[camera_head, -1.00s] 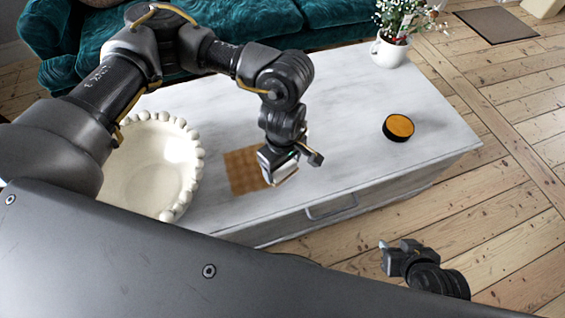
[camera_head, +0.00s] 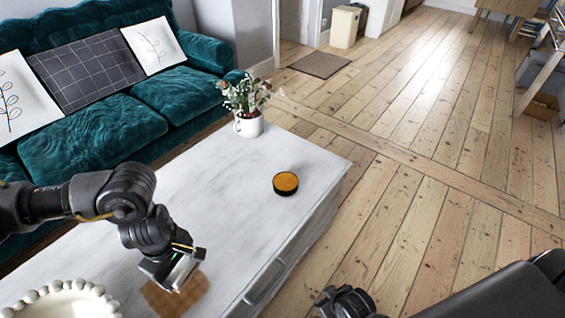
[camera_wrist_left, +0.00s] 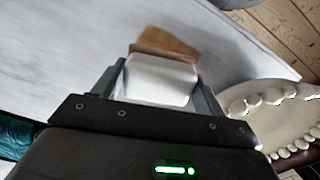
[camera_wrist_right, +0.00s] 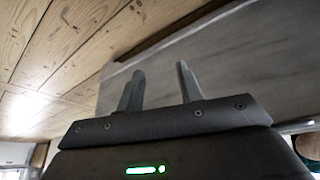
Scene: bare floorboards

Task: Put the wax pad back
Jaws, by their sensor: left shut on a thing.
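My left gripper (camera_head: 180,274) is shut on a white pad (camera_wrist_left: 160,80), which I take to be the wax pad. It sits between the two fingers in the left wrist view, and a little of it shows in the head view. The gripper is low over a brown square mat (camera_head: 176,297) on the table, which also shows beyond the pad in the left wrist view (camera_wrist_left: 168,42). I cannot tell whether the pad touches the mat. My right gripper (camera_wrist_right: 160,78) is open and empty, its fingers apart, beside the table's front side.
The pale table (camera_head: 225,215) also holds a round black tin with an orange top (camera_head: 285,183), a white flower pot (camera_head: 249,125) and a cream beaded bowl (camera_head: 62,302). A teal sofa (camera_head: 100,140) stands behind. The tabletop around the tin is clear.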

